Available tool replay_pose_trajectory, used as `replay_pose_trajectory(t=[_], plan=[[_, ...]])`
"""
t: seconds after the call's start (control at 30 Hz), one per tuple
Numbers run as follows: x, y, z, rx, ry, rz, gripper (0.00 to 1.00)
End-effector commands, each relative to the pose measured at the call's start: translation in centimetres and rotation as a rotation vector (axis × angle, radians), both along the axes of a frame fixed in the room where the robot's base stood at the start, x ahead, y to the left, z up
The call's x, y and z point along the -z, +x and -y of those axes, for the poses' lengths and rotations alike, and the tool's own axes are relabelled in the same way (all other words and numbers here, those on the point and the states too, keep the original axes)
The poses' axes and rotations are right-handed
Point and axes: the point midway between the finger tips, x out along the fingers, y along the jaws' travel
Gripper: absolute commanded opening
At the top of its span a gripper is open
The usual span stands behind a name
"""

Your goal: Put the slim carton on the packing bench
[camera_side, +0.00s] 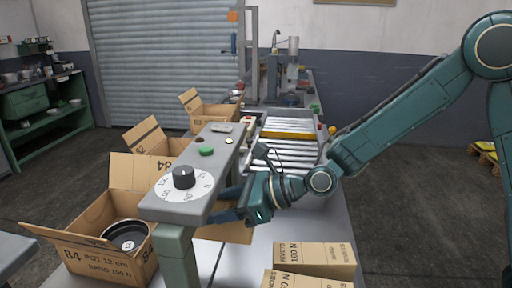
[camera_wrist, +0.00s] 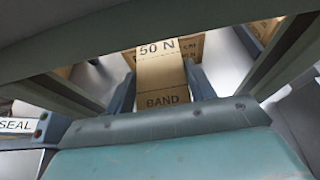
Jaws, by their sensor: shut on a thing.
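My gripper (camera_side: 230,204) is shut on a brown carton, partly behind the grey dial stand in the side view. In the wrist view my gripper (camera_wrist: 160,88) has one finger on each side of this slim carton (camera_wrist: 160,72), which shows the print "50 N" and "BAND". Brown cardboard, likely the same carton, shows below the fingers in the side view (camera_side: 228,234); the stand hides part of it. A grey bench top (camera_side: 262,250) lies below; I cannot tell whether it is the packing bench or whether the carton touches it.
The dial stand (camera_side: 222,160) is close beside my gripper. An open box (camera_side: 85,258) holding a dark pot (camera_side: 127,236) is at the left. Closed cartons (camera_side: 315,257) lie at the front right. A roller conveyor (camera_side: 290,150) is behind.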

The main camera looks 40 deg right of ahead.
Motion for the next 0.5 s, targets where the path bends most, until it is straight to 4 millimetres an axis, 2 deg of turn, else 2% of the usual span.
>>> replay_pose_trajectory(t=[0.5], plan=[[5.3,0.0,0.1,0.002,0.001,-0.001,0.20]])
